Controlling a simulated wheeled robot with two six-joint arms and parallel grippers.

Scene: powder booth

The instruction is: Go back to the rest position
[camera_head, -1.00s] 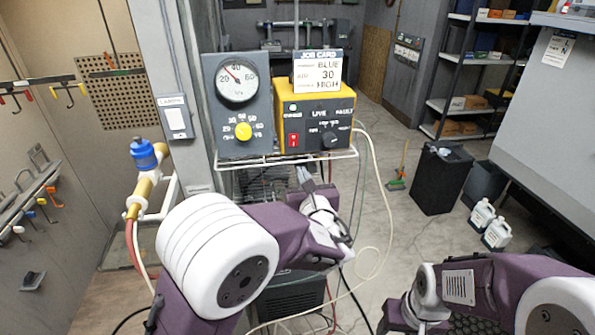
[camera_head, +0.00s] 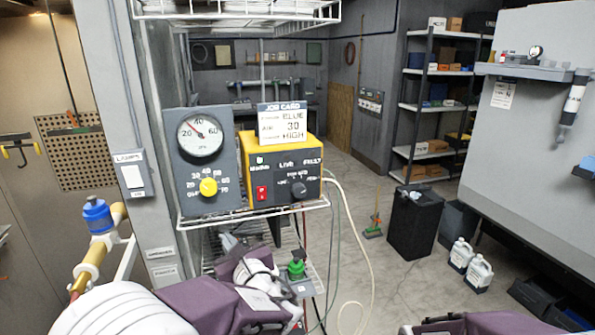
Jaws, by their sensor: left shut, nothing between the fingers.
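My left arm comes in from the bottom left. Its gripper (camera_head: 228,243) is shut and empty, in front of the wire rack below the grey gauge panel (camera_head: 208,160), and apart from the panel and the yellow control box (camera_head: 286,170). My white and purple arm links hide part of the lower rack. Only a purple link of my right arm shows at the bottom right edge; its gripper is out of the picture.
A green-capped item (camera_head: 296,268) stands on the lower rack beside my left wrist. A blue-topped brass fitting (camera_head: 97,215) is at the left. A cable hangs right of the rack. Black bin (camera_head: 413,225) and white jugs (camera_head: 478,272) stand on the floor at right.

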